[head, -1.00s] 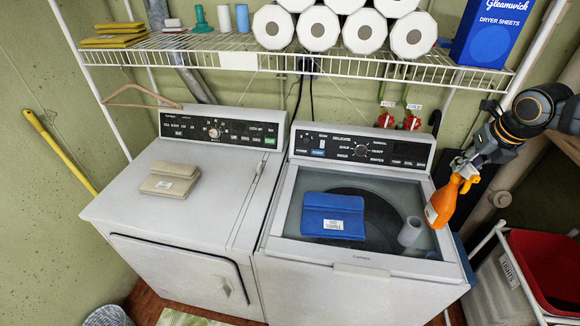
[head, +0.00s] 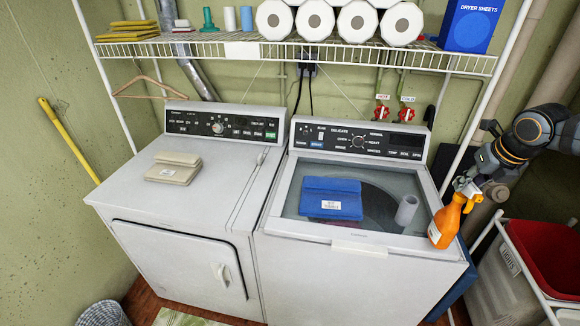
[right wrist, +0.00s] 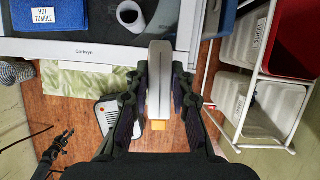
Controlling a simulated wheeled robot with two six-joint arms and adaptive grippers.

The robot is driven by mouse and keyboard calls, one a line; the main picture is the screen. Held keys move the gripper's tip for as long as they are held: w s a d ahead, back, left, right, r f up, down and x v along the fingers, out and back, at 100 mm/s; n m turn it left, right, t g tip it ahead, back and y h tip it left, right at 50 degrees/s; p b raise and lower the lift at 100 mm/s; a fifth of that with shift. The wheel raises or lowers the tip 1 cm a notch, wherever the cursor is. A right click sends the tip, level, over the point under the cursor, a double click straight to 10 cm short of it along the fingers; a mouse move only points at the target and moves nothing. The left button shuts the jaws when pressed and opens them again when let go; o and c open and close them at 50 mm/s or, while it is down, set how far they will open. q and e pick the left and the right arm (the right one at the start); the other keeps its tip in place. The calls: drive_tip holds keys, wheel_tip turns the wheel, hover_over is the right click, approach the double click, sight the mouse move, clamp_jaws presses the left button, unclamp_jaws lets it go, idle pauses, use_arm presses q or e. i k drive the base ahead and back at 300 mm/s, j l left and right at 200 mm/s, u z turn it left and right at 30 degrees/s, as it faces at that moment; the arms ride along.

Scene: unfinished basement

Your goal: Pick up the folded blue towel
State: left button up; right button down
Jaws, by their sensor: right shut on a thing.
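The folded blue towel (head: 331,194) lies flat on the washer's glass lid (head: 290,208), left of centre, with a white label on its front. Its front part also shows at top left in the right wrist view (right wrist: 70,17), labelled "HOT TUMBLE". My right gripper (head: 466,188) is to the right of the towel, above the washer's right edge, apart from it. It is shut on an orange spray bottle (head: 446,222); the right wrist view shows the fingers closed around a pale, narrow part. A small dark jointed shape at lower left there may be my left gripper; its jaws are unclear.
A folded beige towel (head: 173,168) lies on the dryer. A wire shelf (head: 300,53) holding paper rolls crosses above. A red bin (head: 548,262) sits in a rack at right.

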sight(325, 198)
drive_tip(key=k, duration=0.55)
drive_tip(key=k+u, duration=0.1)
drive_tip(key=u, duration=1.4)
drive_tip(key=i+l, duration=0.6)
drive_tip(key=l, duration=0.25)
drive_tip(key=i+l, duration=0.6)
drive_tip(key=l, duration=0.2)
drive_tip(key=u, duration=0.05)
